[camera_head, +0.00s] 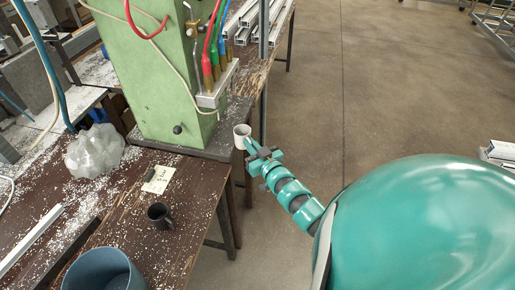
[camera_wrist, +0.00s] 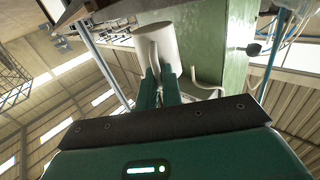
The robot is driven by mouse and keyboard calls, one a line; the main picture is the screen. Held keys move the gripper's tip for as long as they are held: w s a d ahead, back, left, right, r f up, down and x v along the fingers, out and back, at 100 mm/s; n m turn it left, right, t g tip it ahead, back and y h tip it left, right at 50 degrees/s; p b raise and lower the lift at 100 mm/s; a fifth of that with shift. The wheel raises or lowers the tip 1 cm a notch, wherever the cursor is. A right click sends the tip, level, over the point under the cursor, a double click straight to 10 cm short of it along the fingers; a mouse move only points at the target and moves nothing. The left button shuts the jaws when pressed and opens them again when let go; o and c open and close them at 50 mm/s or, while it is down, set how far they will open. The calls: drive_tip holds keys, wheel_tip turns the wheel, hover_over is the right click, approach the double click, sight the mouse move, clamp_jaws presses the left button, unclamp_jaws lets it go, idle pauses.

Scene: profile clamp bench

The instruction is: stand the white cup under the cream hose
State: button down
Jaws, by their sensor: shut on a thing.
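The white cup (camera_head: 242,131) is upright, with its open rim facing up, at the right edge of the bench beside the green cabinet. My gripper (camera_head: 250,146) is shut on its handle side, and the cup appears held off the bench. In the wrist view the white cup (camera_wrist: 155,46) stands between and beyond my fingers (camera_wrist: 160,82), its handle between them. The cream hose (camera_head: 164,62) runs down across the front of the green cabinet (camera_head: 155,85) and curves toward the nozzle bracket. A cream curved piece (camera_wrist: 208,91) shows by the green cabinet in the wrist view.
Red, green and blue hoses end in nozzles in a bracket (camera_head: 215,90) on the cabinet. Open floor lies right.

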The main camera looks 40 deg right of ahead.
drive_tip(key=shift+w+a+f+b, duration=0.15)
drive_tip(key=shift+w+a+b, duration=1.1)
drive_tip(key=shift+w, duration=0.25)
drive_tip(key=shift+w+a+f+b, duration=0.15)
drive_tip(key=shift+w+a+b, duration=1.1)
drive_tip(key=shift+w, duration=0.25)
drive_tip(key=shift+f, duration=0.35)
drive_tip(key=c, duration=1.5)
unclamp_jaws()
drive_tip(key=shift+s, duration=0.15)
drive_tip(key=s+p, duration=0.5)
drive_tip(key=s, duration=0.4)
drive_tip(key=shift+s+a+p, duration=0.35)
drive_tip(key=shift+s+a, duration=0.05)
drive_tip(key=shift+r, duration=0.1)
